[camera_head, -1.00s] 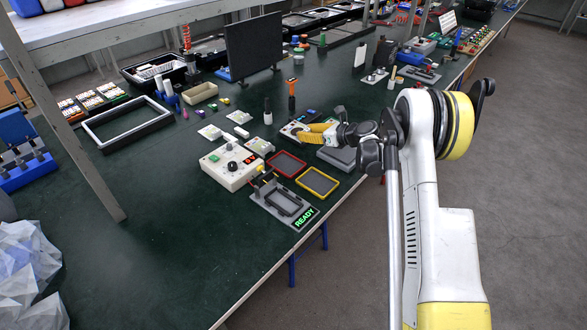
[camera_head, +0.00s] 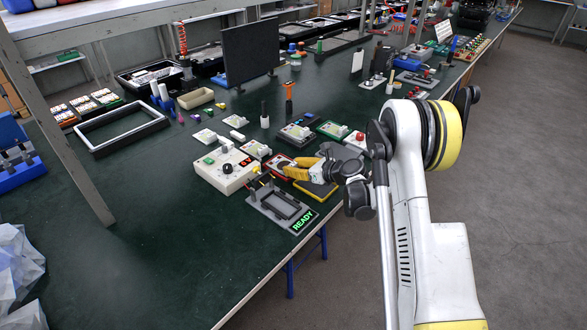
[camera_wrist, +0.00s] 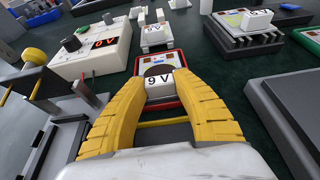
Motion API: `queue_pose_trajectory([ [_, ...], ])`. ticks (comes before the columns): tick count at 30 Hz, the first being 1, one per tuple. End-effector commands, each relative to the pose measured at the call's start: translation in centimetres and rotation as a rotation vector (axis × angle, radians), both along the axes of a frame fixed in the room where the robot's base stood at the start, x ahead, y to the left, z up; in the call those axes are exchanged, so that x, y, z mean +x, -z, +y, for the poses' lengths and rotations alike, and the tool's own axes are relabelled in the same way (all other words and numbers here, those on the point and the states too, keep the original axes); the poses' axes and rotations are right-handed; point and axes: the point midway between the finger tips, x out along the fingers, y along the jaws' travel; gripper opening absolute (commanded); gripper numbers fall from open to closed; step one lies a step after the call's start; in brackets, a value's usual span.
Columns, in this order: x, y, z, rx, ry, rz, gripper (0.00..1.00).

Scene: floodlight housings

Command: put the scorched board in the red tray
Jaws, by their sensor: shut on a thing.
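My gripper (camera_head: 297,172) has yellow fingers and is shut on a pale board with a white block marked "9 V" and a dark patch, the scorched board (camera_wrist: 159,84). The red tray (camera_wrist: 170,104) shows its rim around and below the board in the wrist view. In the head view the red tray (camera_head: 269,166) is partly hidden by my fingers and the board. The board is over or inside the tray; I cannot tell if it touches the floor of it.
A yellow tray (camera_head: 330,196) lies just nearer, under my fingers. A white control box (camera_head: 225,170) stands to the left, and a grey fixture with a "READY" sign (camera_head: 262,205) in front. Dark module (camera_head: 297,134) and green-rimmed tray (camera_head: 331,128) lie behind.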

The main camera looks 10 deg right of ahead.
Motion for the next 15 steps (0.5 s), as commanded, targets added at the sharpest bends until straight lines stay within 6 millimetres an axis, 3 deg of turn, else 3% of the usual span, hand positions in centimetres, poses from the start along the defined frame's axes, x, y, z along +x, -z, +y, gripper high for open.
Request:
queue_pose_trajectory([
  [4,0.03,0.31,-0.02,0.000,0.000,0.000,0.03],
  [5,0.03,0.27,-0.01,0.000,0.000,0.000,0.43],
  [6,0.02,0.25,-0.01,0.000,0.000,0.000,0.53],
  [15,0.02,0.16,-0.01,0.000,0.000,0.000,0.53],
])
